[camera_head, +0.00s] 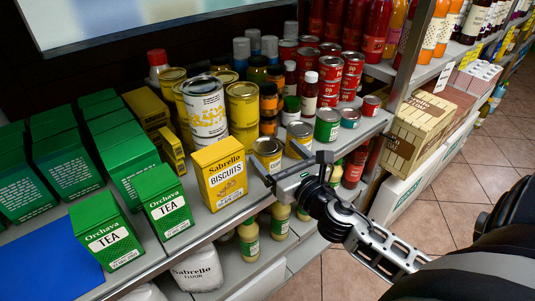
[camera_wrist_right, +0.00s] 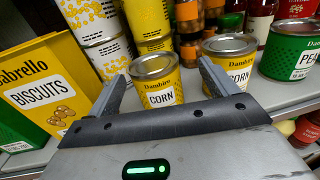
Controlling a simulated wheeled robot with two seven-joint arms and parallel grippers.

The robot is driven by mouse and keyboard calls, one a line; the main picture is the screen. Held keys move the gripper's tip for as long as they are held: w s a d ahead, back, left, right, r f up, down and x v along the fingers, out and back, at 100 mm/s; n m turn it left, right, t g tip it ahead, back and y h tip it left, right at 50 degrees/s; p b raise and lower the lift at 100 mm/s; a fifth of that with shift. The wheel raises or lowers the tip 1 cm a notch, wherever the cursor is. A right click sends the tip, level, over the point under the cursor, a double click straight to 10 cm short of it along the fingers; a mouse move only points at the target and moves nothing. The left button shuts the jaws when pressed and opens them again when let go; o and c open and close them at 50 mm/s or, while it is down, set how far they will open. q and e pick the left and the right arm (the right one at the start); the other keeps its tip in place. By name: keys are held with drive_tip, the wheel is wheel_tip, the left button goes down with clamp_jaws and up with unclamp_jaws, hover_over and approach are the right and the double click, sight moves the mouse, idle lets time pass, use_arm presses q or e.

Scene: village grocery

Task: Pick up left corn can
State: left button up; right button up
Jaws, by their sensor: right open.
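The left corn can (camera_head: 268,148) is a short yellow can with a silver lid on the shelf's front edge. In the right wrist view the left corn can (camera_wrist_right: 158,83) shows its CORN label between my right gripper's fingers. My right gripper (camera_head: 275,160) is open, just in front of this can; in its own view the gripper (camera_wrist_right: 161,72) has one finger on each side, and I cannot tell if either touches. A second corn can (camera_wrist_right: 229,50) stands to the right, just beyond the right finger; it also shows in the head view (camera_head: 299,133). My left gripper is not in view.
A yellow biscuits box (camera_head: 220,175) stands close on the left and a green peas can (camera_head: 327,125) on the right. Taller yellow-and-white cans (camera_head: 205,110) stand behind. Green tea boxes (camera_head: 105,240) fill the left shelf. Bottles stand on the lower shelf.

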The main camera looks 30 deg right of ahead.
sight(263, 144)
drive_tip(key=shift+w+a+p, duration=0.15)
drive_tip(key=shift+w+p, duration=0.05)
drive_tip(key=shift+w, duration=1.15)
drive_tip(key=shift+w+a+p, duration=0.1)
drive_tip(key=shift+w+p, duration=0.05)
drive_tip(key=shift+w, duration=1.2)
drive_tip(key=c, duration=1.2)
